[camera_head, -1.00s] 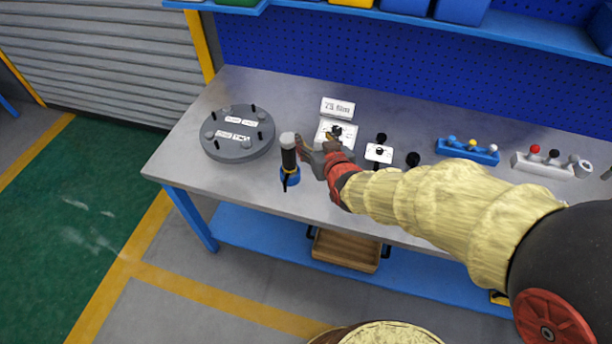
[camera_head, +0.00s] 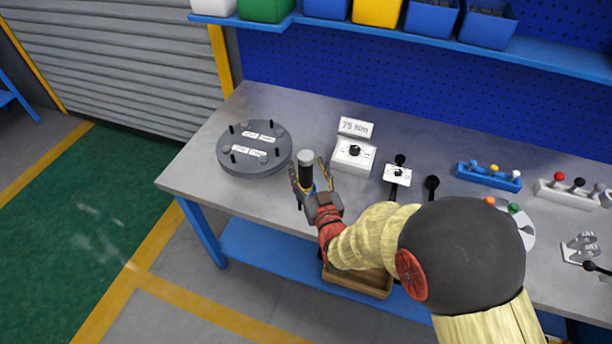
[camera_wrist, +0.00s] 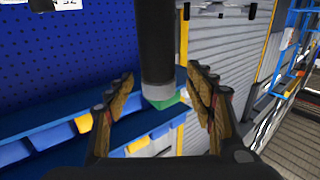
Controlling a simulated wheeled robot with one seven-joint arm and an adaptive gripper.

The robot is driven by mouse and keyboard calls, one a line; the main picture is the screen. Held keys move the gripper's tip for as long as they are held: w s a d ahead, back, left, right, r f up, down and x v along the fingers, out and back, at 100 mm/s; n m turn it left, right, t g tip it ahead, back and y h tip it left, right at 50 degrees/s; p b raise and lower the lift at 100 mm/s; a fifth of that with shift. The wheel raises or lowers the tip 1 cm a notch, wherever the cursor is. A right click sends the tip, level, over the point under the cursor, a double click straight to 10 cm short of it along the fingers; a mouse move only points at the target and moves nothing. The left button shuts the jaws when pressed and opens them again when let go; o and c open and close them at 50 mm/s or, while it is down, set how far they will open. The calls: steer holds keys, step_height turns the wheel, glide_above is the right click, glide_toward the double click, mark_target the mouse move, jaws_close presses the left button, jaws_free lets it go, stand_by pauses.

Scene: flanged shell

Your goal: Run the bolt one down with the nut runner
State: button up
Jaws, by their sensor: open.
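The nut runner (camera_head: 306,168), a dark upright cylinder with a grey top, stands near the front left edge of the bench. My gripper (camera_head: 312,180) is open, with a finger on either side of the nut runner. In the wrist view, the dark cylinder of the nut runner (camera_wrist: 157,50) lies between the two spread fingers, with gaps on both sides. The round grey flanged shell (camera_head: 254,165) lies to the left, with several dark bolts standing up and white labels on top. The label writing is too small to read, so I cannot tell which is bolt one.
A white box with a dial (camera_head: 353,155) and a "75 Nm" sign stands right of the nut runner. A small white switch plate (camera_head: 398,175), a blue block with coloured knobs (camera_head: 488,177) and other fixtures stand further right. Bare bench (camera_head: 290,110) lies behind the shell.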

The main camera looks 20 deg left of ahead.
mark_target(302, 152)
steer(key=b+x, duration=0.1)
steer(key=x, duration=0.6)
steer(key=shift+w+d+f+b, duration=0.1)
steer(key=shift+f+b, duration=0.05)
steer(key=shift+b, duration=0.25)
steer(key=shift+c, duration=0.5)
jaws_close()
stand_by(0.4)
steer(key=shift+r, duration=0.2)
stand_by(0.3)
